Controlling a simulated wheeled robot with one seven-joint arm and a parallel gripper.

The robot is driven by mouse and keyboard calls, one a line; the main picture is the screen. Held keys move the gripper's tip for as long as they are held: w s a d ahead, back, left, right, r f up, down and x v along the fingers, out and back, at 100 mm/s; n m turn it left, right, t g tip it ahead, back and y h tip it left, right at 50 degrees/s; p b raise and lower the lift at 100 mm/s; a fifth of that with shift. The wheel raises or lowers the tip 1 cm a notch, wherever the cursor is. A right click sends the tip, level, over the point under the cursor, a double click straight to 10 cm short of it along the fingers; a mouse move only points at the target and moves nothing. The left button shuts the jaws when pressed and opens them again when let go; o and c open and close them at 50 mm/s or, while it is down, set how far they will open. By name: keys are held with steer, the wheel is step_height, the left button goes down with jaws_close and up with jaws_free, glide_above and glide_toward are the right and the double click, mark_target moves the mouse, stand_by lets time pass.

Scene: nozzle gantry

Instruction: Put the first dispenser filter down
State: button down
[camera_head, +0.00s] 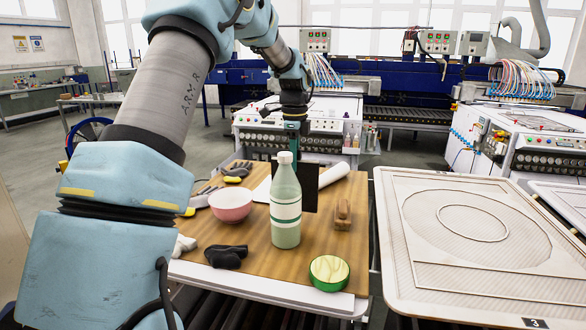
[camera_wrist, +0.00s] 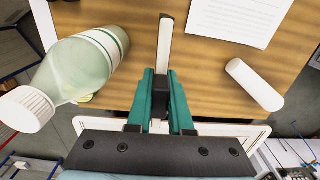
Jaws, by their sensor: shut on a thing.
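The dispenser filter looks like a thin dark upright panel (camera_head: 311,190) in the head view, partly hidden behind the bottle. In the wrist view the filter (camera_wrist: 165,45) shows nearly edge-on, as a narrow pale strip with a dark part between the fingers. My gripper (camera_head: 292,132) is above the wooden table, its teal fingers shut on the filter's upper edge; the gripper also shows in the wrist view (camera_wrist: 161,100). I cannot tell whether the filter's lower edge touches the table (camera_head: 190,273).
A green bottle (camera_head: 286,212) stands close in front of the filter. A pink bowl (camera_head: 231,206), dark glove-like item (camera_head: 226,257), green round box (camera_head: 329,272), wooden brush (camera_head: 343,214) and white roll (camera_wrist: 254,85) lie around. Paper (camera_wrist: 238,18) lies behind. Some bare wood shows at front.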

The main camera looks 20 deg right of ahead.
steer(key=shift+d+f, duration=0.1)
steer(key=shift+f, duration=1.2)
steer(key=shift+s+f, duration=0.1)
steer(key=shift+f, duration=0.1)
steer(key=c, duration=0.8)
jaws_free()
